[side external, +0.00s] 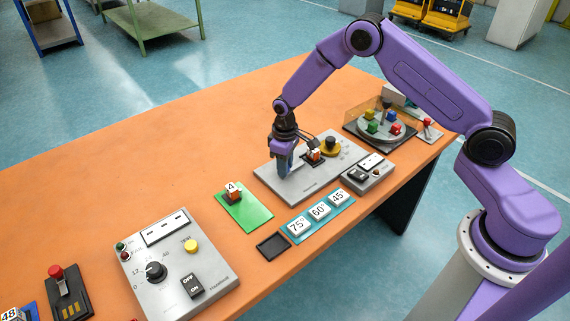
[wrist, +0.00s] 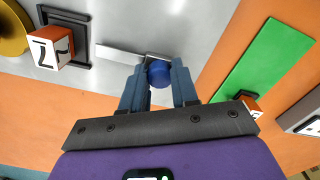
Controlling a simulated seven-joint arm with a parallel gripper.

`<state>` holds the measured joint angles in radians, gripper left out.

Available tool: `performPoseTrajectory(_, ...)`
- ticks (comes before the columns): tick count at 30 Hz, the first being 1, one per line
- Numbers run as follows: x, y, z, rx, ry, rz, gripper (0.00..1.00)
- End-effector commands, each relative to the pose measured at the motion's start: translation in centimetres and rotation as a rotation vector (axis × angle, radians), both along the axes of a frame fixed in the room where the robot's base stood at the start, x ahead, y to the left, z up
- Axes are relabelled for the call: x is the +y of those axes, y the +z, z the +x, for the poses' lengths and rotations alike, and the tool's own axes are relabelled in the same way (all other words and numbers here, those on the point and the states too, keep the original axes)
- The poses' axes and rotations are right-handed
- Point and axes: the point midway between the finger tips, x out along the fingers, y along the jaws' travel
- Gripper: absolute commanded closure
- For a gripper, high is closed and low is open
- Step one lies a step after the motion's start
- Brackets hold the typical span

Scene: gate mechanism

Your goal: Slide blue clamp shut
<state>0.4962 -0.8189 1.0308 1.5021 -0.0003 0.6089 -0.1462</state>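The blue clamp shows as a round blue knob (wrist: 159,73) on the grey panel, at the end of a pale metal strip (wrist: 120,54) in the wrist view. My gripper (wrist: 159,78) points down at the panel, one blue-grey finger on each side of the knob. The fingers are close together and appear to touch it on both sides. In the side external view, my gripper (side external: 284,165) is low over the left part of the grey panel (side external: 310,189). There the knob is hidden by the fingers.
An orange-and-white numbered cube (side external: 314,154) sits in a dark holder on the panel, near a yellow disc with a black knob (side external: 330,147). A green plate (side external: 248,213) with another cube (side external: 233,192) lies to the left. The orange table (side external: 150,165) is clear behind.

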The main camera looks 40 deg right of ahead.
Motion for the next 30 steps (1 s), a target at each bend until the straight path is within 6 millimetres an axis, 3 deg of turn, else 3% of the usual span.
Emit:
performPoseTrajectory(10, -2.7, 0.1, 0.1, -0.001, -0.001, 0.0, 1.0)
performPoseTrajectory(18, -3.1, 0.1, 0.1, 0.0, -0.002, -0.001, 1.0)
performPoseTrajectory(19, -3.1, 0.1, 0.1, 0.0, -0.002, -0.001, 0.61)
performPoseTrajectory(21, -3.1, 0.1, 0.1, 0.0, -0.002, -0.001, 0.45)
performPoseTrajectory(30, -2.8, 0.1, 0.0, 0.0, 0.0, 0.0, 0.45)
